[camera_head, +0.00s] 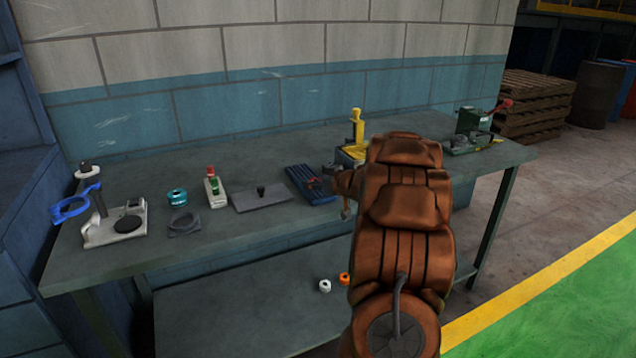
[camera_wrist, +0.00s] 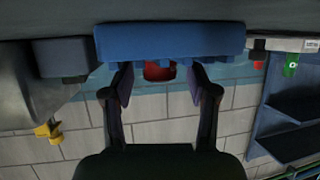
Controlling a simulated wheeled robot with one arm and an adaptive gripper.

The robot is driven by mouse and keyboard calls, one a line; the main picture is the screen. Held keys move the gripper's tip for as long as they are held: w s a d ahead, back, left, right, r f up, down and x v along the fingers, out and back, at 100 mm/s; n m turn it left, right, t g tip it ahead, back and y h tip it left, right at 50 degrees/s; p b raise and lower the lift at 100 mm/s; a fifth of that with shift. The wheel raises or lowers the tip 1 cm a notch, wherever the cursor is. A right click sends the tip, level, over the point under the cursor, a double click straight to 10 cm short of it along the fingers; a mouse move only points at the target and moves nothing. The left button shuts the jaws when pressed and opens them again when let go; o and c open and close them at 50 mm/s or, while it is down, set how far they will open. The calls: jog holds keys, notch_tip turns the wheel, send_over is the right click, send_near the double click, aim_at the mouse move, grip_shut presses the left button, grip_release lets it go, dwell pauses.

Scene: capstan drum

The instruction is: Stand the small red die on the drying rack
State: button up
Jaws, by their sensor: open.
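The drying rack is a dark blue slatted block (camera_head: 304,176) on the workbench, left of my arm. In the wrist view, which is upside down, the blue rack (camera_wrist: 170,40) spans the top centre. A small red die (camera_wrist: 159,71) shows there at the rack's slats, between my fingers; its shape is partly hidden. Whether the die stands upright is unclear.
A grey plate with a black knob (camera_head: 262,196) lies left of the rack. A red-and-green item on a pale base (camera_head: 213,187) stands further left. A yellow fixture (camera_head: 357,130) is behind my arm. Bare bench (camera_head: 300,225) lies in front of the rack.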

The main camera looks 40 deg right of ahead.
jog(key=shift+r, duration=0.2)
jog(key=v, duration=1.2)
jog(key=shift+p, duration=0.45)
jog(key=shift+f, duration=0.1)
